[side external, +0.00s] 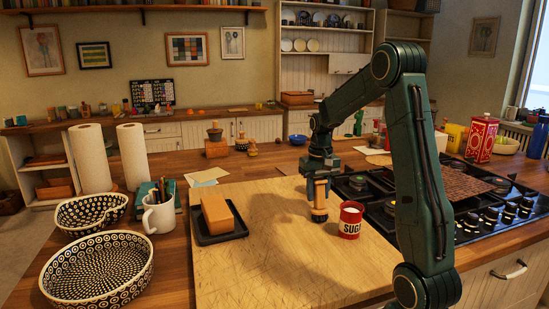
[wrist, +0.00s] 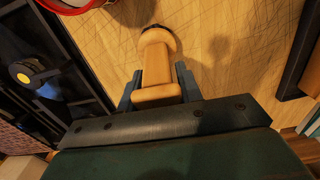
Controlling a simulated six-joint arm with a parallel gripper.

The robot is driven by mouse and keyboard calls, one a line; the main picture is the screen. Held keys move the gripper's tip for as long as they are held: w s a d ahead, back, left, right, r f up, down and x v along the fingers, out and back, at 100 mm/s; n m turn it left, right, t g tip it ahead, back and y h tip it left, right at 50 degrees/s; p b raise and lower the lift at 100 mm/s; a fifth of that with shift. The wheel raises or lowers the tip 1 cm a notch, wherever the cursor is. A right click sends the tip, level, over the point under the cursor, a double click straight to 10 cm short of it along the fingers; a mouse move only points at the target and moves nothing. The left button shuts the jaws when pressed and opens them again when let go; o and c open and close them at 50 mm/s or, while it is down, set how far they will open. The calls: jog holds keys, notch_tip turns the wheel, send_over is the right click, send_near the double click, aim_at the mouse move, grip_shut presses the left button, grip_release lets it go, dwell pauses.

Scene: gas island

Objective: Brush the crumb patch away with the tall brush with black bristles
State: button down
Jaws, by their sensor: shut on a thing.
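My gripper (side external: 319,187) points down over the wooden board, left of the sugar tin. It is shut on a brush (side external: 319,205) with a pale wooden handle, held upright with its lower end at or just above the board; contact is unclear. The wrist view shows the brush handle (wrist: 156,68) between the two fingers of my gripper (wrist: 157,92), with a dark rim at its far end. The bristles are mostly hidden there. I cannot make out a crumb patch on the board in either view.
The red and white sugar tin (side external: 350,221) stands close right of the brush. The black gas hob (side external: 450,228) lies further right. A black tray (side external: 203,237) with an orange block (side external: 217,214) sits left on the board (side external: 262,270). The board's front is clear.

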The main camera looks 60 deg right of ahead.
jog(key=shift+s+a, duration=0.25)
jog(key=shift+s+a, duration=0.65)
dwell(0.3)
jog(key=shift+r, duration=0.15)
jog(key=shift+r, duration=2.85)
jog(key=shift+w, duration=0.1)
